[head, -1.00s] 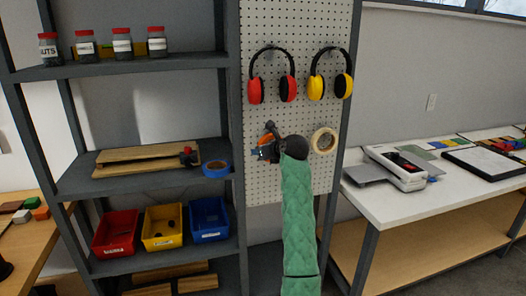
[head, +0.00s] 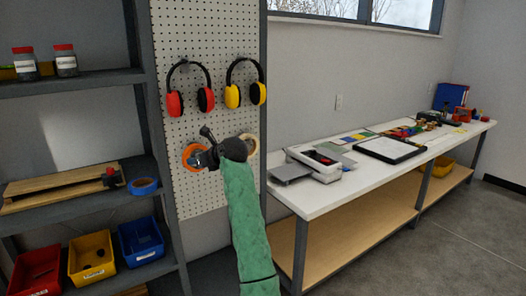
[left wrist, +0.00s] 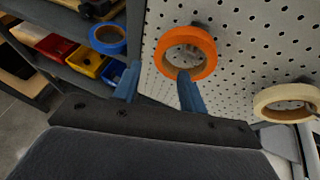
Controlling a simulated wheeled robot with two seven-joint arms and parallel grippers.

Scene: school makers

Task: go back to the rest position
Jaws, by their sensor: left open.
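My left arm, in a green quilted sleeve, reaches up in the head view with my left gripper (head: 204,158) in front of the pegboard (head: 205,60). In the left wrist view the two blue fingers of my left gripper (left wrist: 158,88) are apart with nothing between them. An orange tape roll (left wrist: 187,50) hangs on the pegboard just beyond the fingertips. It is partly hidden behind the gripper in the head view (head: 188,152). My right gripper is not in view.
A dark shelf unit (head: 100,80) with jars and red, yellow and blue bins stands at the left. Red and yellow earmuffs (head: 190,88) and a cream tape roll (left wrist: 285,103) hang on the pegboard. A white-topped bench (head: 325,195) stands at the right; the floor in front is clear.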

